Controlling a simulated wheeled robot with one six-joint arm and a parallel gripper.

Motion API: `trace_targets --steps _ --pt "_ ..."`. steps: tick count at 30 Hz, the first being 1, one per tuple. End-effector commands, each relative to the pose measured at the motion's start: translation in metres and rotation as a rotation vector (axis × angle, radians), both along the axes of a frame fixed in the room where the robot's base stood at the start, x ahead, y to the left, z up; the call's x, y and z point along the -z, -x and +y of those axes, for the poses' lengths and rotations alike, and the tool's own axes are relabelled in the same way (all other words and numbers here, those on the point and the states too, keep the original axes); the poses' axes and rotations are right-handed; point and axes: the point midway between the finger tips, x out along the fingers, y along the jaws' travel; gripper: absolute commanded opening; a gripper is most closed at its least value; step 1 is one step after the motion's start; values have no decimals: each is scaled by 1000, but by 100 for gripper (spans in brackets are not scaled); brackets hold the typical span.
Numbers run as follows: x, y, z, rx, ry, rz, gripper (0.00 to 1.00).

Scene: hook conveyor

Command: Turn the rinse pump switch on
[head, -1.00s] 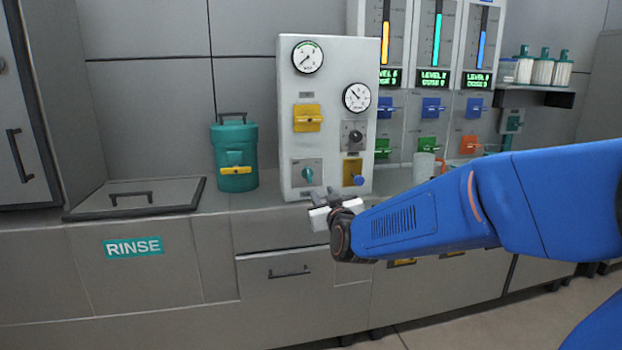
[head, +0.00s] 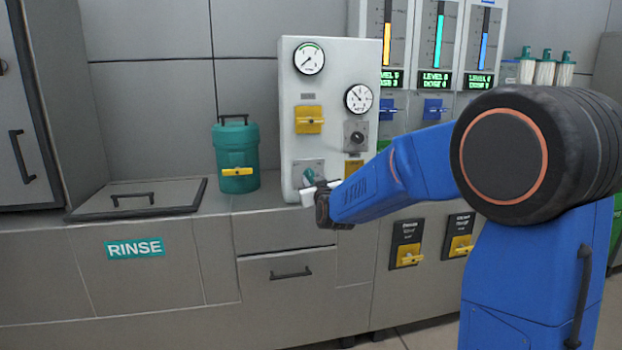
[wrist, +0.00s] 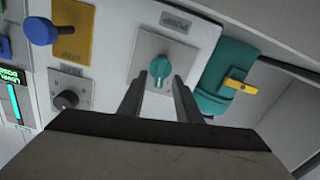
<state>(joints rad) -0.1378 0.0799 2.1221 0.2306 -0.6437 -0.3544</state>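A teal rotary switch (head: 309,175) sits on a grey square plate at the lower left of the white control panel (head: 292,130). In the wrist view, the teal knob (wrist: 161,68) stands between and just beyond the tips of my open gripper (wrist: 158,82). The fingers look empty, and I cannot tell whether they touch the knob.
A teal canister (head: 236,160) with a yellow tap stands left of the panel. A yellow switch (head: 309,119), a black knob (head: 357,137) and a blue-knobbed lever (wrist: 40,31) are also on the panel. Yellow switches (head: 410,256) are on the cabinet front.

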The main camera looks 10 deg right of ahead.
Motion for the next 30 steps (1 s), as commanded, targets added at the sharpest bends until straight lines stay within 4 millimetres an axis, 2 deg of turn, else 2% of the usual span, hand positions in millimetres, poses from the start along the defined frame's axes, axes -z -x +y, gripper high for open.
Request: trace_targets --steps 3,7,18,20,22,23,30 --pt "0 -15 0 0 0 0 31" --pt "0 -24 0 0 0 -1 31" --pt "0 -28 0 0 0 0 31" --pt "0 -28 0 0 0 0 19" --pt "0 -28 0 0 0 0 3" --pt "0 -28 0 0 0 0 0" --pt "0 -28 0 0 -8 0 0"
